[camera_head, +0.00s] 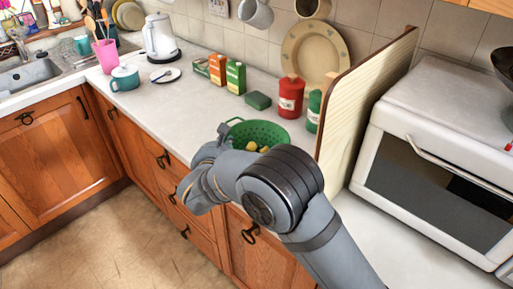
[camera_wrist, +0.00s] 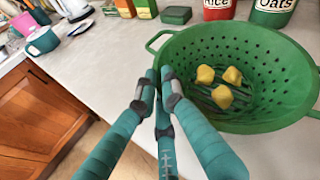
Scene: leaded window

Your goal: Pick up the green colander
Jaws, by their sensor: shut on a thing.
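The green colander (camera_head: 282,133) stands upright on the counter in the head view, partly hidden behind my arm. In the wrist view the colander (camera_wrist: 285,70) fills the right side, with round holes, slots in its base, a loop handle at upper left and yellow chunks (camera_wrist: 222,96) inside. My gripper (camera_wrist: 160,82) has its teal fingers close together at the colander's near left rim, shut on it. The exact contact is partly hidden by the fingers. In the head view the fingers are hidden behind my arm. I cannot tell whether the colander is clear of the counter.
A red canister (camera_head: 290,98) and a green canister (camera_head: 314,110) stand behind the colander, beside an upright wooden panel (camera_head: 362,95). A green sponge-like block (camera_head: 258,101) and several boxes stand farther left. The counter (camera_head: 185,110) is clear left of the colander.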

